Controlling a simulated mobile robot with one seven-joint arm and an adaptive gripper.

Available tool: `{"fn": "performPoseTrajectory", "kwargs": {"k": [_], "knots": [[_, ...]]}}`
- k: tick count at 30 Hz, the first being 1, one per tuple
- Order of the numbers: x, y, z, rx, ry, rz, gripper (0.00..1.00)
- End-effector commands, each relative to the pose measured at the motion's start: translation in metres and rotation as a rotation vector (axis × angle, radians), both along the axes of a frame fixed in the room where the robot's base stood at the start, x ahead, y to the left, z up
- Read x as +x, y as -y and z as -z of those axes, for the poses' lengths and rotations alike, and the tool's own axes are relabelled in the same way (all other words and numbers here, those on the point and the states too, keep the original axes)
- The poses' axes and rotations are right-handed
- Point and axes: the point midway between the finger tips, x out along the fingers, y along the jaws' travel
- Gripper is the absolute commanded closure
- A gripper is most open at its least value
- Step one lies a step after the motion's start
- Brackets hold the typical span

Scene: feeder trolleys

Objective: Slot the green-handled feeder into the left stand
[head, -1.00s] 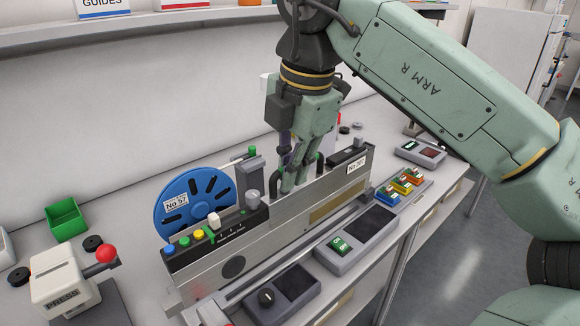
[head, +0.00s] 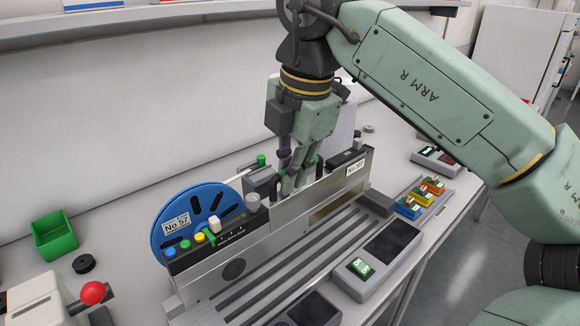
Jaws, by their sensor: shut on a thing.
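The feeder (head: 290,222) is a long grey metal body with a blue reel (head: 185,222) marked No 57 at its left end. A black panel with coloured buttons sits above its left part. My gripper (head: 290,190) points down at the middle of its top edge and is shut on its handle. The fingers mostly hide the handle; a green piece (head: 319,160) shows beside them. A grey base with parallel grooves (head: 300,268) lies in front of the feeder. I cannot tell whether the feeder touches it, nor whether it is the left stand.
A grey unit with a dark screen (head: 392,242) stands front right, near small coloured blocks (head: 430,188). A green bin (head: 54,236) and a red-knobbed press (head: 92,292) are at the left. Bare bench lies behind the reel, up to the wall.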

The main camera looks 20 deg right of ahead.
Motion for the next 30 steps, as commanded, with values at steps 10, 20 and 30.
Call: {"fn": "performPoseTrajectory", "kwargs": {"k": [10, 20, 30], "knots": [[0.0, 0.0, 0.038, 0.001, 0.003, 0.0, 1.0], [0.0, 0.0, 0.053, 0.0, 0.003, 0.0, 1.0], [0.0, 0.0, 0.053, 0.0, 0.003, 0.0, 1.0]]}}
